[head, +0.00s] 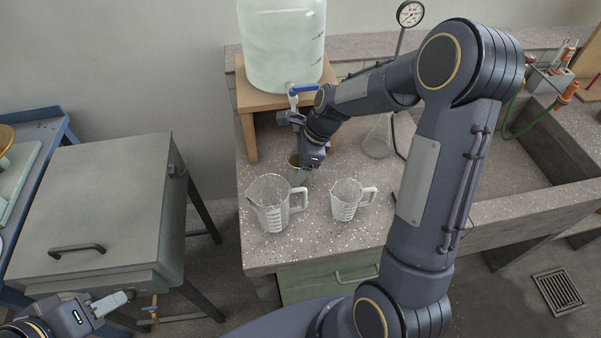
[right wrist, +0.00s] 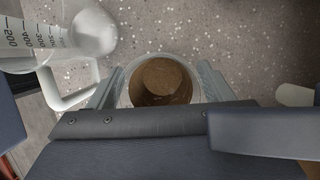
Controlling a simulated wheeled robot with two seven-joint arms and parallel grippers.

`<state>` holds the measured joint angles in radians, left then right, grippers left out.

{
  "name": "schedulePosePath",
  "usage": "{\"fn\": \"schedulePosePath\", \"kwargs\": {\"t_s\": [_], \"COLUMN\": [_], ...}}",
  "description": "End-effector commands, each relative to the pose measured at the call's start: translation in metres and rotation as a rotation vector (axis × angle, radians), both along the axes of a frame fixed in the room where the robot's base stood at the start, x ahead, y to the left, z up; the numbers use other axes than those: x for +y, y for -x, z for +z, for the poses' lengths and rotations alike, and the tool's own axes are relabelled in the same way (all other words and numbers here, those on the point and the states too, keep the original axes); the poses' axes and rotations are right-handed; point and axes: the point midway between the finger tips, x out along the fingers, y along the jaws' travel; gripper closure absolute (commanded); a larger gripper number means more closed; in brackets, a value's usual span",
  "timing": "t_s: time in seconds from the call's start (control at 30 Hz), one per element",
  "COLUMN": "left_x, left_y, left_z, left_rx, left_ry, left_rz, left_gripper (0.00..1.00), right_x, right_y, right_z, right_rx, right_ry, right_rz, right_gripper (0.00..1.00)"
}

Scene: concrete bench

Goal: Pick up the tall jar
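A round jar with brown contents or a brown inside (right wrist: 161,82) shows from above in the right wrist view, between the two fingers of my right gripper (right wrist: 160,84). The fingers lie close along both its sides; I cannot tell whether they press on it. In the head view the jar (head: 293,160) stands on the bench, mostly hidden by my right gripper (head: 301,172). Its height is hard to judge. My left gripper (head: 120,300) is at the lower left, away from the bench, with nothing visible in it; its opening is unclear.
Two clear measuring jugs, one larger (head: 270,205) and one smaller (head: 345,203), stand in front of the jar. A glass flask (head: 378,138) is to the right. A wooden stand (head: 249,105) with a big water vessel (head: 283,50) and tap is behind.

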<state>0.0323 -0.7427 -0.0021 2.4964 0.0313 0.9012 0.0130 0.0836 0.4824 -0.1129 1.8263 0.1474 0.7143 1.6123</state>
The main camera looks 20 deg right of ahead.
Motion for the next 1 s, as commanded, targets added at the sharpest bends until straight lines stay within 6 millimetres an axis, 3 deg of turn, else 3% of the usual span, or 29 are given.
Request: {"fn": "schedulePosePath", "kwargs": {"t_s": [0.03, 0.27, 0.67, 0.8, 1.0], "left_x": [0.0, 0.0, 0.0, 0.0, 0.0], "left_y": [0.0, 0.0, 0.0, 0.0, 0.0], "left_z": [0.0, 0.0, -0.001, -0.003, -0.007], "left_rx": [0.0, 0.0, 0.0, 0.0, 0.0], "left_ry": [0.0, 0.0, 0.0, 0.0, 0.0], "left_rz": [0.0, 0.0, 0.0, 0.0, 0.0], "left_gripper": [0.64, 0.64, 0.64, 0.64, 0.64], "right_x": [0.0, 0.0, -0.006, -0.018, -0.055], "right_y": [0.0, 0.0, 0.001, 0.006, 0.018], "right_z": [0.0, 0.0, 0.006, 0.018, 0.037], "right_rx": [0.0, 0.0, -0.001, -0.003, -0.005], "right_ry": [0.0, 0.0, 0.0, 0.0, 0.002], "right_rz": [0.0, 0.0, 0.0, -0.002, -0.005], "right_gripper": [0.33, 0.64, 0.64, 0.64, 0.64]}}
